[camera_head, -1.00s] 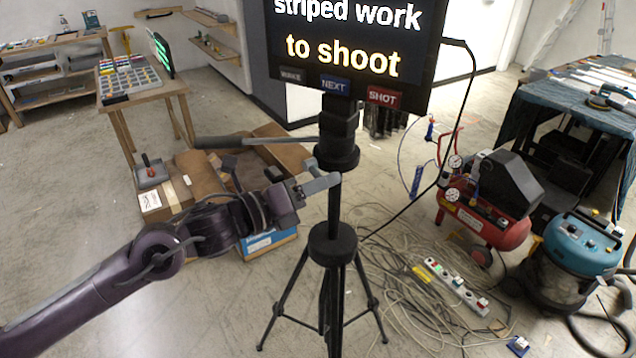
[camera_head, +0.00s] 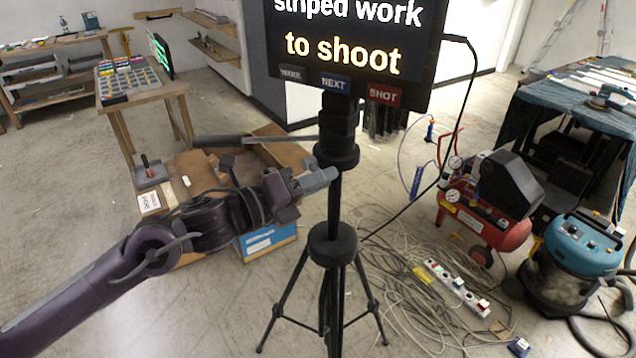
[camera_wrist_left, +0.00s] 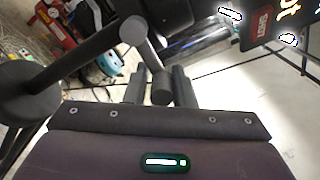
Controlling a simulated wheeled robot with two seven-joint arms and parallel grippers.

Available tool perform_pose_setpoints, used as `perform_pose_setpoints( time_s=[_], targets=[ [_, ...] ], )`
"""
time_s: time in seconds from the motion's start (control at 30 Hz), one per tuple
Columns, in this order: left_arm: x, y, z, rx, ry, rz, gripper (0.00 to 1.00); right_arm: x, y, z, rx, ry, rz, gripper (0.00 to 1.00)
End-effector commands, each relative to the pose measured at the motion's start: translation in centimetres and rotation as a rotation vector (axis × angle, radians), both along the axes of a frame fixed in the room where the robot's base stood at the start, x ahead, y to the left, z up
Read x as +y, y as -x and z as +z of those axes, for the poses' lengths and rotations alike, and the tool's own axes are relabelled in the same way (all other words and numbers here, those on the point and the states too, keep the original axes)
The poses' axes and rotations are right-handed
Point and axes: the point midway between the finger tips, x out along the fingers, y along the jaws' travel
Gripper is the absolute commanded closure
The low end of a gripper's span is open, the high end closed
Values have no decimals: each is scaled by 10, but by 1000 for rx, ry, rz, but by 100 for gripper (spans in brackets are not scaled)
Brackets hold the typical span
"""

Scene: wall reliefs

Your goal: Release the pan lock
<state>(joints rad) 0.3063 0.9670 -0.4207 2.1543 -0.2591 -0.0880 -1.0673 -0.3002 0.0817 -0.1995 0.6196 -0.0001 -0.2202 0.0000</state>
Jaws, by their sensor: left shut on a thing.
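A black tripod (camera_head: 333,245) stands in the middle of the head view with a screen (camera_head: 350,45) on top. The pan lock, a short grey lever (camera_wrist_left: 148,58), shows in the left wrist view beside the tripod column (camera_wrist_left: 75,58). My left gripper (camera_head: 318,182) is at the tripod just below its head. In the left wrist view its two fingers (camera_wrist_left: 160,87) stand on either side of the lever's end, shut on it. In the head view the lever is mostly hidden by the gripper. My right gripper is not in view.
A long dark handle (camera_head: 222,141) reaches left from the tripod head, above my left arm. Cardboard boxes (camera_head: 205,170) lie behind the arm. Cables (camera_head: 400,270), a red compressor (camera_head: 487,215) and a teal vacuum (camera_head: 580,245) crowd the floor at right. Floor at lower left is clear.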

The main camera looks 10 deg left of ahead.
Motion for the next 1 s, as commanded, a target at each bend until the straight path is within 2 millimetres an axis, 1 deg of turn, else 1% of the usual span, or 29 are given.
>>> perform_pose_setpoints(
  time_s=[0.03, 0.1, 0.13, 0.23, 0.67, 0.77, 1.0],
  targets=[
    [2, -2, 8, -19, 6, 5, 100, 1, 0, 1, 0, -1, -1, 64],
    [2, -2, 9, -20, 6, 6, 100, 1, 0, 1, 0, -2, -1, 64],
    [2, -2, 9, -21, 6, 6, 74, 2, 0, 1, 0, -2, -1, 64],
    [2, -2, 9, -21, 5, 6, 61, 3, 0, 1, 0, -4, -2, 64],
    [3, 0, 3, -10, 0, 5, 60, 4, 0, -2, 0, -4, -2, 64],
    [10, 6, 0, -10, -2, 7, 60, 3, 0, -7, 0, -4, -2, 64],
    [35, 30, -3, -8, -6, 9, 60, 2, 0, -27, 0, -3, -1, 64]
  ],
)
